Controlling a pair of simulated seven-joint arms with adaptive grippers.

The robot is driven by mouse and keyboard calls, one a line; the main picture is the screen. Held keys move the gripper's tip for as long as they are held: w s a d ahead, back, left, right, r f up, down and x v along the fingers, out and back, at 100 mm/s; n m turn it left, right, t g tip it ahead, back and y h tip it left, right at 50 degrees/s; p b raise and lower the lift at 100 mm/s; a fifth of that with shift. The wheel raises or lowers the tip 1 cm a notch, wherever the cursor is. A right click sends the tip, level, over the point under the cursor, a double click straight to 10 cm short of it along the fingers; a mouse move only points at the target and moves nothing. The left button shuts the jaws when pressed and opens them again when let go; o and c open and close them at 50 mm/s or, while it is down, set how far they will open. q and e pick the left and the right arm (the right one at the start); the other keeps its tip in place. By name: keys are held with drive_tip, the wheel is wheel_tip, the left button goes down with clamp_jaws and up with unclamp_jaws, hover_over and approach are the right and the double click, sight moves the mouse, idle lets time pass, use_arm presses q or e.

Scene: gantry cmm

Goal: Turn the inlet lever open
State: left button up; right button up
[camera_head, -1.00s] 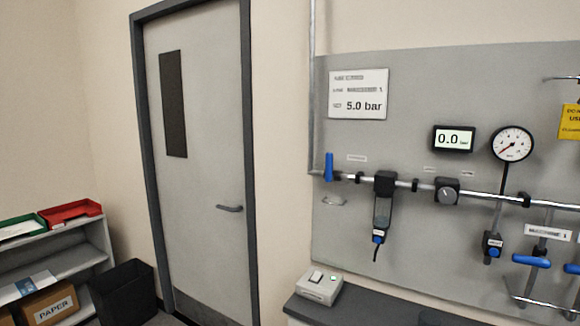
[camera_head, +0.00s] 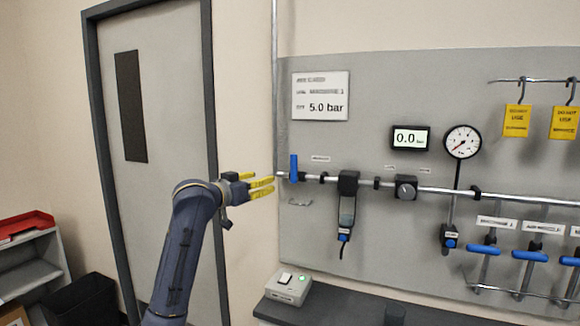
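The inlet lever (camera_head: 294,168) is a blue handle standing upright, across the horizontal pipe at the left end of the grey panel. My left gripper (camera_head: 273,187) has yellow fingers and points right, just left of the lever and slightly lower in the picture. Its fingers are spread apart with nothing seen between them. Whether a fingertip touches the pipe or lever is not clear. My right gripper is not in view.
The panel (camera_head: 400,90) carries a filter (camera_head: 347,200), a regulator knob (camera_head: 405,188), a display (camera_head: 410,138) reading 0.0, a gauge (camera_head: 462,141) and several blue levers at right. A bench (camera_head: 350,308) with a small box (camera_head: 288,288) stands below. A door (camera_head: 165,120) is behind my arm.

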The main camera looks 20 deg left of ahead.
sight(291, 164)
use_arm(q)
drive_tip(key=shift+h, duration=0.3)
drive_tip(key=r+x, duration=0.1)
drive_tip(key=x, duration=0.4)
drive_tip(key=r+x, duration=0.1)
drive_tip(key=x, duration=0.5)
drive_tip(key=d+x, duration=0.1)
drive_tip(key=x, duration=0.4)
drive_tip(key=shift+w+r, duration=0.1)
drive_tip(key=shift+r, duration=0.3)
drive_tip(key=shift+o, duration=0.2)
clamp_jaws()
